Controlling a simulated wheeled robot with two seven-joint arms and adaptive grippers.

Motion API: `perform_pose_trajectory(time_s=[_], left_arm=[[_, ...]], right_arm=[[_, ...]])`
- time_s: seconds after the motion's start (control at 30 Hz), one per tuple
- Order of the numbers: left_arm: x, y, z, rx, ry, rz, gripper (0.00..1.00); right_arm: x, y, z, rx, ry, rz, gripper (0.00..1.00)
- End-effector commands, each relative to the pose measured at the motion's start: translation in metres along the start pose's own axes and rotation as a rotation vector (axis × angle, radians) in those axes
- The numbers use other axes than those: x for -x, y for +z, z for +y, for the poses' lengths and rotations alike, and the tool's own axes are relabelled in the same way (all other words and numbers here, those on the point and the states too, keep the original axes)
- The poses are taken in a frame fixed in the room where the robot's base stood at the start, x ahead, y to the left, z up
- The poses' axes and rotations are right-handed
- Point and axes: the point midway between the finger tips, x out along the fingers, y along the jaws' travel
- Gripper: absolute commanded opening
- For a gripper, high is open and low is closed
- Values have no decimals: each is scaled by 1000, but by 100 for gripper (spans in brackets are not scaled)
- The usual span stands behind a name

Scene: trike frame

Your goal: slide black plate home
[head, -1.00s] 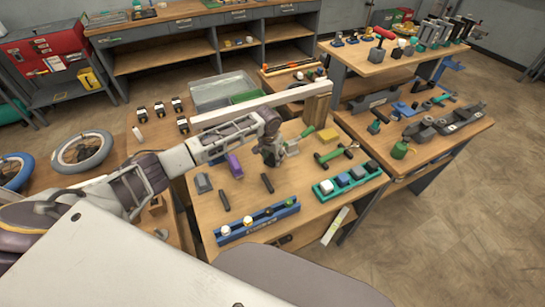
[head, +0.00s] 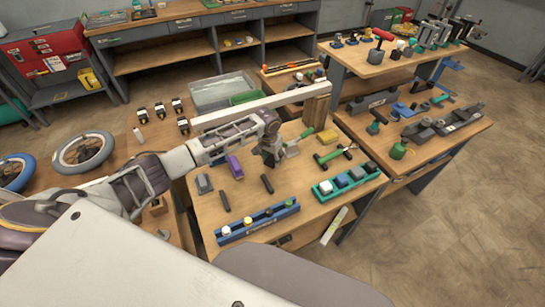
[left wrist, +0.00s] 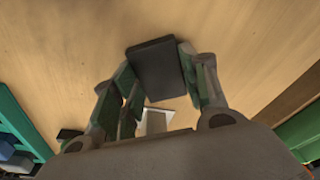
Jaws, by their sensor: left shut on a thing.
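My left gripper (head: 269,160) is over the middle of the near wooden table in the head view. In the left wrist view the left gripper (left wrist: 156,68) is shut on a black plate (left wrist: 157,70), a dark flat rectangular piece between its fingertips. The plate is slightly tilted in that view, with bare wood around it. I cannot tell whether it touches the table. In the head view I cannot make the plate out, as the gripper covers that spot. My right gripper is not in view.
A white beam (head: 258,106) crosses behind the gripper to a wooden block. A blue rack (head: 257,222) and a teal tray of blocks (head: 348,182) stand nearer. A purple piece (head: 235,167), a dark bar (head: 267,184) and a green-handled hammer (head: 334,156) lie around.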

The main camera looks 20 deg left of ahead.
Motion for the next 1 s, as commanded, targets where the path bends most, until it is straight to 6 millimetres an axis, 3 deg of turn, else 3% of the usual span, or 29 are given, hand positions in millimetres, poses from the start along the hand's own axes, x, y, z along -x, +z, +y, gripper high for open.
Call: perform_pose_trajectory(time_s=[0.43, 0.47, 0.63, 1.0], left_arm=[[0, -1, 0, 0, 0, 2, 6], [0, -1, 0, 0, 0, 1, 47], [0, 0, 0, 0, 0, 1, 69], [0, 0, 0, 0, 0, 1, 69]], right_arm=[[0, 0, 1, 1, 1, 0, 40], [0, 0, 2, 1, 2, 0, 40], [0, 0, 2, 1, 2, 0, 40], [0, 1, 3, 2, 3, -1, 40]])
